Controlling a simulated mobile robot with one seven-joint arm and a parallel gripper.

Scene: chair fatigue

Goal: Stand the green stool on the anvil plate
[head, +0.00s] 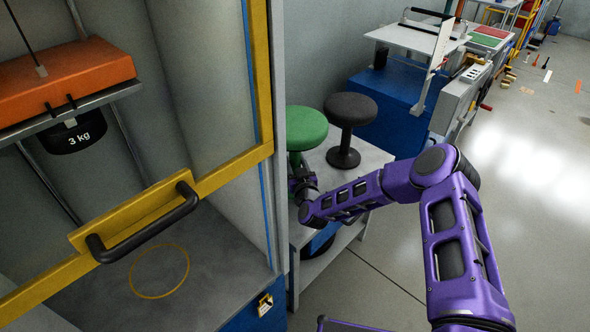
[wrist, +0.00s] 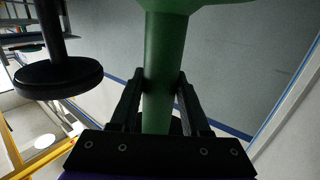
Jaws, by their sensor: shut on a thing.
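The green stool (head: 306,128) stands upright on a grey bench at the right of the test cabinet. My gripper (head: 302,182) is at its stem, below the seat. In the wrist view my gripper (wrist: 160,90) has one finger on each side of the green stem (wrist: 163,60) and is shut on it. The stool's foot is mostly hidden by my gripper. The anvil plate (head: 215,245) appears to be the grey floor inside the cabinet, marked with a yellow ring (head: 160,271). Nothing stands on it.
A black stool (head: 350,110) stands close right of the green one; its round base (wrist: 58,78) shows in the wrist view. A yellow guard frame (head: 232,170) with a black handle (head: 140,228) crosses the cabinet front.

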